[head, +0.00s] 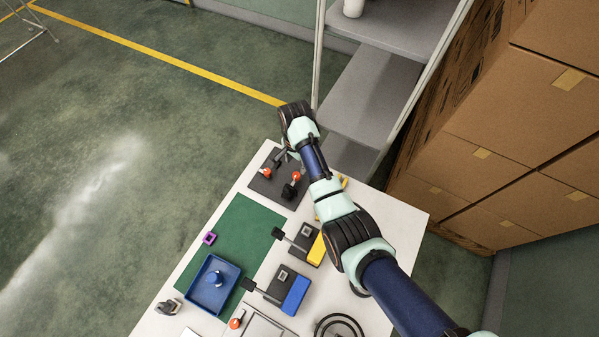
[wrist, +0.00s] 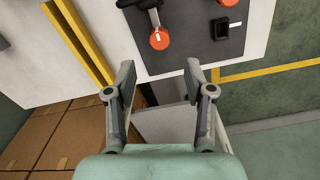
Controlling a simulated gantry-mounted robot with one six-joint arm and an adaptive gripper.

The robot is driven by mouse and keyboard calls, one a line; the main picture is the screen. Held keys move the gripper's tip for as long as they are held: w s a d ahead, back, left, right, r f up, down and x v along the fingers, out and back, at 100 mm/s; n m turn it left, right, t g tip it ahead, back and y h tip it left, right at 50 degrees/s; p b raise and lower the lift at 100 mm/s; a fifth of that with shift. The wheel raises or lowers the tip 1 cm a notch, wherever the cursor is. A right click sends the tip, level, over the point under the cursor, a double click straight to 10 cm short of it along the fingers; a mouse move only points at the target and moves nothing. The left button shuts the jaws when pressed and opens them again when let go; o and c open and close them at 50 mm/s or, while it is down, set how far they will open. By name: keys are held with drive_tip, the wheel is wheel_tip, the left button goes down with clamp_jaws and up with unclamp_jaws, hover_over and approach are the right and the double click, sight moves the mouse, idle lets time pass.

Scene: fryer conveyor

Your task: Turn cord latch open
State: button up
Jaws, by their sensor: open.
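A dark plate (head: 262,186) lies at the far end of the white table and bears two orange round knobs (head: 266,172) (head: 296,175) and a black block (head: 289,190). In the wrist view, one orange knob with a white mark (wrist: 159,38) sits near the plate's edge, beside a black handle. The second orange knob (wrist: 228,2) is cut off at the top, by a small black square fitting (wrist: 221,27). I cannot tell which part is the cord latch. My gripper (wrist: 160,68) is open and empty, its fingertips apart from the marked knob. It also shows above the plate (head: 284,155).
A yellow bar (wrist: 80,45) lies beside the plate. A green mat (head: 235,235), a blue tray (head: 203,297), a purple ring (head: 209,238) and blocks with black levers are nearer. Shelves (head: 372,95) and stacked cartons (head: 510,130) stand close beyond the table.

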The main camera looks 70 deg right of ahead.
sight(296, 175)
drive_tip(key=shift+a, duration=0.1)
wheel_tip(296, 175, down, 8)
drive_tip(key=shift+a+r+b, duration=0.1)
drive_tip(key=shift+r+b, duration=0.05)
drive_tip(key=shift+b, duration=0.85)
clamp_jaws()
